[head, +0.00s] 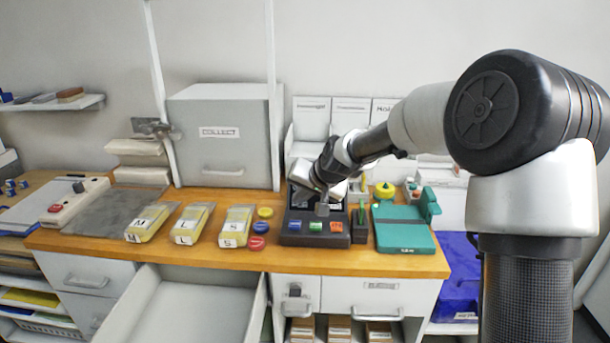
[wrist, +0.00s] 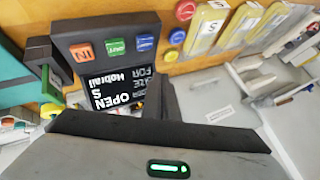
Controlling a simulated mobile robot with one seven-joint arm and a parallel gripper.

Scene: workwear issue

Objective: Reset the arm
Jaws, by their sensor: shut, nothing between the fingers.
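My arm reaches in from the right in the head view. My gripper (head: 322,209) is shut and empty, pointing down over the dark button console (head: 290,239). The console has a blue, a green and an orange button along its front. In the wrist view, my gripper (wrist: 158,92) is in front of the console (wrist: 85,22), covering part of its lit screen (wrist: 112,88). The screen text is partly readable: "OPEN" and "Hobrail". I cannot tell whether the fingertips touch the console.
Yellow packs marked M, L and S (head: 237,227) lie left of the console, beside yellow, blue and red discs (head: 257,243). A teal board (head: 403,238) lies to the right. A grey "COLLECT" cabinet (head: 215,150) stands behind. A drawer (head: 170,308) is pulled open below the counter.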

